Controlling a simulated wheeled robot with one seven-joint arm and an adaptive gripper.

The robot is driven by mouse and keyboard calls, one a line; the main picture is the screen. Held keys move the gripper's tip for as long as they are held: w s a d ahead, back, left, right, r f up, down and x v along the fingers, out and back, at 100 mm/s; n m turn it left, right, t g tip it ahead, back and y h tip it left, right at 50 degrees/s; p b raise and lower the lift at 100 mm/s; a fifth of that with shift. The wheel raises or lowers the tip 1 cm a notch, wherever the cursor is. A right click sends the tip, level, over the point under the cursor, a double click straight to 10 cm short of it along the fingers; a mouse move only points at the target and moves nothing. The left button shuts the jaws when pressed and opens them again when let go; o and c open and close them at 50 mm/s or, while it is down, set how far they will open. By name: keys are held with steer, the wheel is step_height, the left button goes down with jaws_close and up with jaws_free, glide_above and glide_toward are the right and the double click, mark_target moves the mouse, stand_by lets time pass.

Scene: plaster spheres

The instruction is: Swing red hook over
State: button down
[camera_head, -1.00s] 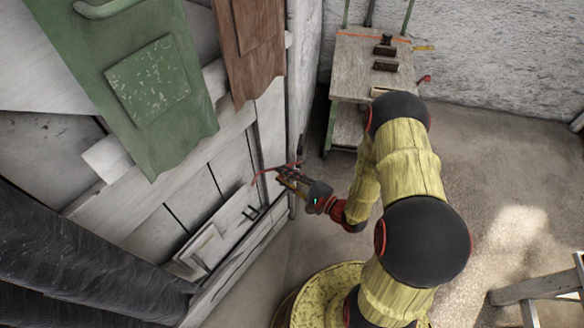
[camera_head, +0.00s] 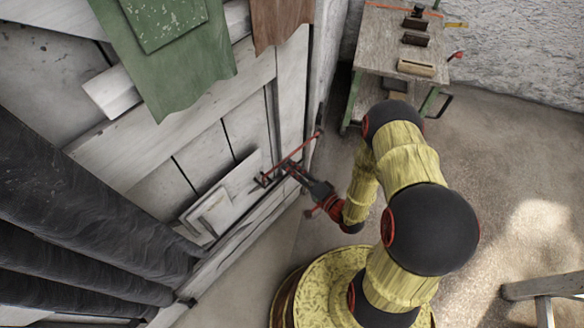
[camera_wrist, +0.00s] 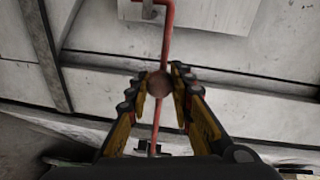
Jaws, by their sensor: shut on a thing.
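The red hook (camera_head: 303,148) is a thin red rod running from the dark post edge down left across the white planked door (camera_head: 205,160). My gripper (camera_head: 288,168) is shut on it near its lower left end. In the wrist view, the fingers (camera_wrist: 159,84) close on a round brown knob (camera_wrist: 158,84) on the rod. The rod's bent end (camera_wrist: 146,3) lies at a small metal eye (camera_wrist: 149,13) on a pale plate. In the head view this dark eye (camera_head: 264,181) is by the hook's lower end. I cannot tell whether the tip is inside it.
Green (camera_head: 185,75) and brown (camera_head: 277,22) boards hang above the door. Dark draped cloth (camera_head: 80,220) is at lower left. A wooden bench (camera_head: 390,48) with small blocks stands at the back. A trestle (camera_head: 548,287) is at lower right. Floor between is clear.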

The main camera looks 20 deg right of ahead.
steer(key=shift+s+f, duration=0.15)
steer(key=shift+f, duration=0.15)
steer(key=c, duration=1.5)
jaws_free()
steer(key=shift+c, duration=0.2)
steer(key=shift+r, duration=0.1)
steer(key=v, duration=0.7)
steer(key=shift+s, duration=0.1)
